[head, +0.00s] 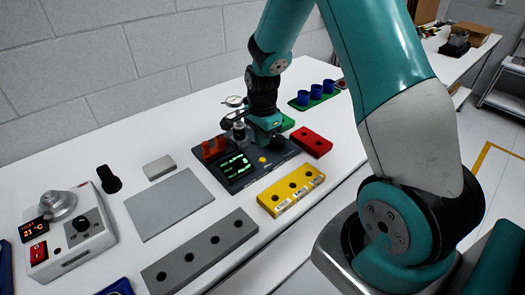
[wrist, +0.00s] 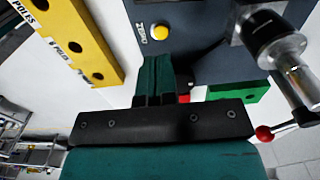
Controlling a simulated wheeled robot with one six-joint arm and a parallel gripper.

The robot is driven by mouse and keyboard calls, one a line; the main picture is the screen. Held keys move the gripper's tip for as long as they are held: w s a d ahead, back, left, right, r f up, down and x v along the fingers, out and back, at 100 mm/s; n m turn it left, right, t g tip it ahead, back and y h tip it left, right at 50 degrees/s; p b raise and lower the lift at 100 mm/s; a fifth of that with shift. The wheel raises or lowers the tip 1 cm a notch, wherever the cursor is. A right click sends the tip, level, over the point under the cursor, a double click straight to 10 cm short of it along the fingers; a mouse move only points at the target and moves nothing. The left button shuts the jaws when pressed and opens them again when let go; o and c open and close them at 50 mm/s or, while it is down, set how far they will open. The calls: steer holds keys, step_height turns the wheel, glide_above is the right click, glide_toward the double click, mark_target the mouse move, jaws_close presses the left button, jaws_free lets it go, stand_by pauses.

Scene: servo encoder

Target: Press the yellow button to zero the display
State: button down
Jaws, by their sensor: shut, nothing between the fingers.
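The yellow button (head: 262,159) sits on the dark encoder unit (head: 285,153), to the right of the lit display (head: 235,166) with green digits. In the wrist view the round yellow button (wrist: 159,32) stands on the dark panel beside a white label that seems to read "ZERO". My gripper (head: 268,139) is shut and empty, low over the unit, beyond the button in the head view. In the wrist view my gripper's fingers (wrist: 155,62) are together, with their tips a little short of the button in the picture. I cannot tell their height above the panel. The display is outside the wrist view.
A yellow block with holes (head: 291,190) and a red block (head: 311,142) lie beside the unit. A metal shaft with a red-knobbed lever (wrist: 285,60) rises close to my fingers. A grey plate (head: 168,205) and a hot plate device (head: 68,235) stand on the left.

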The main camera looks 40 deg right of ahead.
mark_target(263, 161)
step_height(263, 161, down, 5)
steer(key=shift+f+p, duration=0.2)
steer(key=shift+p, duration=0.35)
steer(key=shift+f+b, duration=0.6)
steer(key=shift+f, duration=0.1)
steer(key=shift+s+f, duration=0.25)
steer(key=shift+f, duration=0.05)
steer(key=r+p, duration=0.3)
steer(key=r, duration=0.2)
steer(key=shift+w+r+p, duration=0.15)
steer(key=shift+w+p, duration=0.05)
steer(key=shift+p, duration=0.2)
step_height(263, 161, up, 10)
steer(key=b, duration=0.2)
